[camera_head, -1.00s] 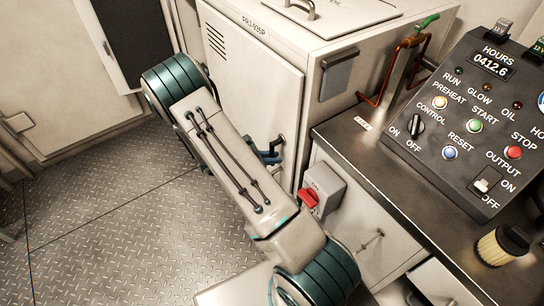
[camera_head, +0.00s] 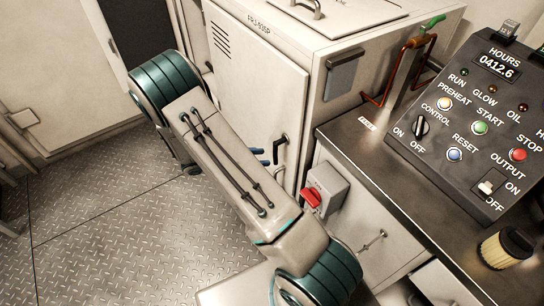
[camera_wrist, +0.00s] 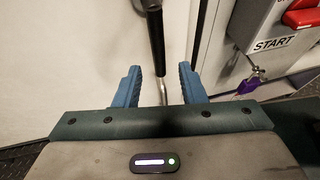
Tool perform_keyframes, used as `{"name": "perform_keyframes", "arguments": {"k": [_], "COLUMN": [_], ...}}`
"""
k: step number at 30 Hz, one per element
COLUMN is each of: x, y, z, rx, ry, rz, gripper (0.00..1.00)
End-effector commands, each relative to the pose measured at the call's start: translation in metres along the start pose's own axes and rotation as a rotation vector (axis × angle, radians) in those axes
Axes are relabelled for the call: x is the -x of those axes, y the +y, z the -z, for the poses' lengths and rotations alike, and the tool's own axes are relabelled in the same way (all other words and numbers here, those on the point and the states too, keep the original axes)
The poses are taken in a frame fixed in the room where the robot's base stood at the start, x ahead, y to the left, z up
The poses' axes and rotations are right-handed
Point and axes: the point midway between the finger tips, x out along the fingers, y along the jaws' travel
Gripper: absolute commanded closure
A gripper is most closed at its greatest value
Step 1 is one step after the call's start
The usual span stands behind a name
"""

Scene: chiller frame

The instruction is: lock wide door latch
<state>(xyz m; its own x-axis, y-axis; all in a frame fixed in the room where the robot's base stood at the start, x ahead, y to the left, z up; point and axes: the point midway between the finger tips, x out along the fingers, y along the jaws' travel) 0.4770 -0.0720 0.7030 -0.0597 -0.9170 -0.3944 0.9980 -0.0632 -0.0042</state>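The wide door (camera_head: 258,85) is a white panel on the front of the cabinet and looks closed. Its latch (camera_head: 279,150) is a black handle near the door's right edge. In the wrist view the latch handle (camera_wrist: 156,40) hangs roughly upright, its lower end in line with the gap between my fingers. My gripper (camera_wrist: 160,78) has two blue fingers spread apart, with no contact on the handle visible. In the head view the blue fingertips (camera_head: 258,152) show just left of the latch; my arm hides the rest.
A control panel (camera_head: 470,120) stands on the counter at right. Open floor (camera_head: 100,220) lies left.

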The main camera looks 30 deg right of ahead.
Motion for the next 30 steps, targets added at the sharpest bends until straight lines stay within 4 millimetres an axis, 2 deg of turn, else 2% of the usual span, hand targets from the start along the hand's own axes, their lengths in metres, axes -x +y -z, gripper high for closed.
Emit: {"name": "perform_keyframes", "arguments": {"k": [1,6,12,30], "x": [0.014,0.047,0.069,0.073], "y": [0.001,0.001,0.000,0.000], "z": [0.000,0.000,0.000,0.000], "rx": [-0.002,-0.001,0.000,0.000], "ry": [0.001,0.000,0.000,0.000], "rz": [-0.005,-0.003,0.000,0.001], "gripper": [0.63,0.63,0.63,0.63]}}
